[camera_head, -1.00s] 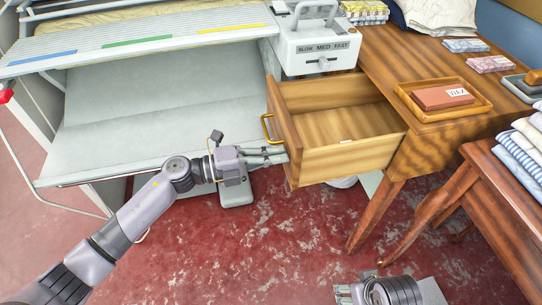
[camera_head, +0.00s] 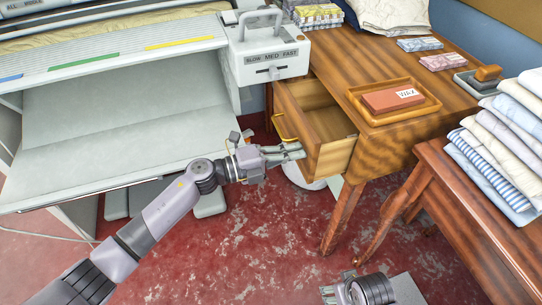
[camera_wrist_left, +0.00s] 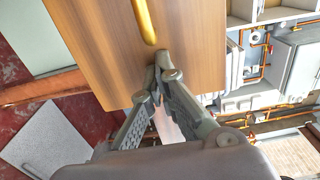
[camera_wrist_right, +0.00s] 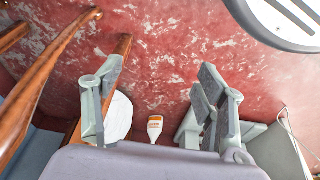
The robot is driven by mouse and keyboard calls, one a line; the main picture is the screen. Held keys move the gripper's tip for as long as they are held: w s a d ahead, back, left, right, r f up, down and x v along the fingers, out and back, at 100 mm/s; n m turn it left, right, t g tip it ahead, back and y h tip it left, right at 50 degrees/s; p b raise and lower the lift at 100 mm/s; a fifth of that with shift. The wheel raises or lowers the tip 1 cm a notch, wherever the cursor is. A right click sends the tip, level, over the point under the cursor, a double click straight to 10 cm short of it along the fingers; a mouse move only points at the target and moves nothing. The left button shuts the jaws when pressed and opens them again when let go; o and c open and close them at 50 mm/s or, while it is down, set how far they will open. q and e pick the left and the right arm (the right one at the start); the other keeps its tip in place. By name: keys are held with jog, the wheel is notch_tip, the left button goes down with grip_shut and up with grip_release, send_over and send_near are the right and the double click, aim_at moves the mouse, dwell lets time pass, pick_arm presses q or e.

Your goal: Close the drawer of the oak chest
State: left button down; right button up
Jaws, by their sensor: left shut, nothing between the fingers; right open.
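The oak chest (camera_head: 405,85) stands right of the ironer. Its drawer (camera_head: 330,158) is partly pulled out toward the left, and its inside shows empty. The drawer front has a brass handle (camera_head: 284,130), which also shows in the left wrist view (camera_wrist_left: 145,20). My right gripper (camera_head: 327,292) is low in the head view, away from the chest. In the right wrist view (camera_wrist_right: 155,85) it is open above the floor.
The rotary ironer (camera_head: 120,120) fills the left side. A wooden tray (camera_head: 431,106) with a wax block (camera_head: 393,101) sits on the chest. A side table (camera_head: 480,190) with folded linen (camera_head: 500,150) stands at right.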

pick_arm(q)
jog(key=b+x, duration=0.1)
jog(key=x, duration=0.9)
jog(key=shift+w+d+b, duration=0.15)
jog(key=shift+d+b, duration=0.15)
jog(key=shift+d, duration=0.25)
jog(key=shift+r, duration=0.1)
pick_arm(e)
notch_tip(320, 180, up, 6)
jog(key=shift+s, duration=0.25)
pick_arm(q)
jog(key=shift+r, duration=0.1)
pick_arm(e)
jog(key=shift+a, duration=0.1)
